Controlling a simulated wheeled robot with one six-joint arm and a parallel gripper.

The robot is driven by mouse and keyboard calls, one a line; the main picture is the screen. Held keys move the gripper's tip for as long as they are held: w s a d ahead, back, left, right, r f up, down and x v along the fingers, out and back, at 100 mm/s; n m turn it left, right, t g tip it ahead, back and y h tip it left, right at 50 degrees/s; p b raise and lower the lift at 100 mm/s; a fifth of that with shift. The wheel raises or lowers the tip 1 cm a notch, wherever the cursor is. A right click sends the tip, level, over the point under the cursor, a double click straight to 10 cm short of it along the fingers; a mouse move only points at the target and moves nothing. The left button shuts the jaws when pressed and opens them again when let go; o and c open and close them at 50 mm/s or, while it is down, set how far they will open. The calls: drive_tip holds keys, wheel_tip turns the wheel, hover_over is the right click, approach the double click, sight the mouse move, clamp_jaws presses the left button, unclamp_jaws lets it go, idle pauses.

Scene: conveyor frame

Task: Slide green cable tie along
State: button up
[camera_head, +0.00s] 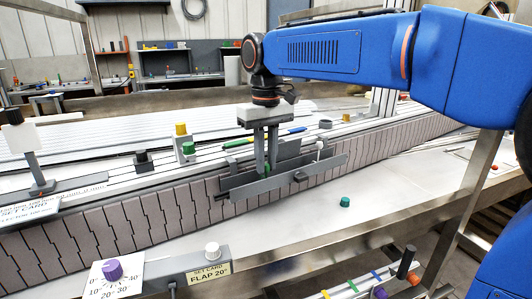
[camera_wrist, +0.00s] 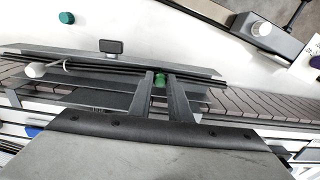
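The green cable tie (camera_wrist: 160,80) shows in the wrist view as a small green piece at the dark cables (camera_wrist: 110,65), which run along a grey channel (camera_wrist: 75,51). In the head view its green (camera_head: 267,168) shows low between my fingers, partly hidden by them. My gripper (camera_head: 265,165) points down into the channel at the conveyor's near side. In the wrist view my gripper (camera_wrist: 160,77) has one fingertip on each side of the green piece, which fills the narrow gap. A white piece (camera_wrist: 36,70) with a loop sits on the cables at the left of the wrist view.
A green cap (camera_head: 345,202) lies on the pale shelf in front of the channel. A white knob (camera_head: 212,250) on a grey box stands front centre, beside a purple dial (camera_head: 112,270).

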drive_tip(key=shift+r, duration=0.1)
clamp_jaws()
drive_tip(key=shift+r, duration=1.05)
drive_tip(key=o, duration=0.9)
unclamp_jaws()
wheel_tip(320, 180, up, 17)
drive_tip(key=s+d+f+m+t, duration=0.1)
drive_tip(key=s+d+f, duration=0.4)
drive_tip(key=d+f, duration=0.2)
drive_tip(key=s+d+f+m+t, duration=0.1)
drive_tip(key=s+d+f+m, duration=0.1)
drive_tip(key=s+d+f, duration=0.4)
drive_tip(key=s+d+f+t, duration=0.1)
drive_tip(key=s+d+f, duration=0.2)
drive_tip(key=f, duration=0.5)
drive_tip(key=s+d+f+m+t, duration=0.1)
drive_tip(key=s+d+f, duration=0.3)
drive_tip(key=f, duration=0.4)
drive_tip(key=s+d+f+m, duration=0.1)
drive_tip(key=s+d+f, duration=0.2)
drive_tip(key=s+f, duration=0.2)
wheel_tip(320, 180, down, 4)
drive_tip(key=shift+d+r+t, duration=0.15)
drive_tip(key=shift+t, duration=0.25)
